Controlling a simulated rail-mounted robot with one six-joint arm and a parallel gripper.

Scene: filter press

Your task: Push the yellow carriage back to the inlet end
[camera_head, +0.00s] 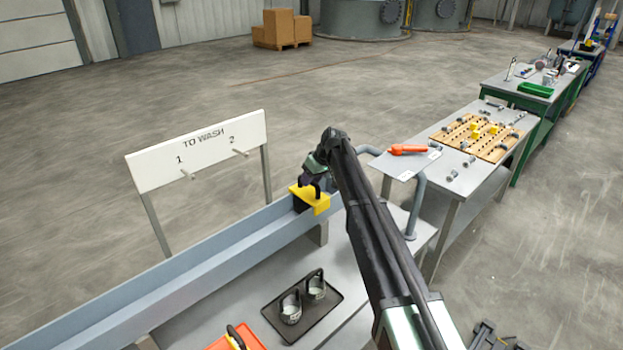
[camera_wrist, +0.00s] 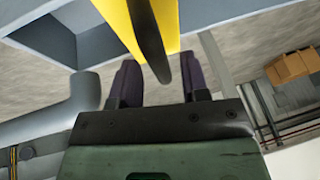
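The yellow carriage (camera_head: 318,203), with a dark block below it, sits at the right end of the long blue-grey rail (camera_head: 190,268). In the wrist view the carriage is a yellow strip (camera_wrist: 170,20) at the top, with a dark upright handle (camera_wrist: 150,40) in front of it. My gripper (camera_head: 313,186) is right at the top of the carriage. In the wrist view the two dark fingers (camera_wrist: 158,82) stand apart, with the handle's end between them. I see a gap on both sides and cannot tell whether either finger touches it.
A white board marked TO WASH (camera_head: 200,150) with two pegs stands behind the rail. A black tray (camera_head: 318,312) with two metal cups lies in front. A grey bent pipe (camera_head: 418,200) and an orange-handled tool (camera_head: 408,149) are right of my arm. The rail's left stretch looks clear.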

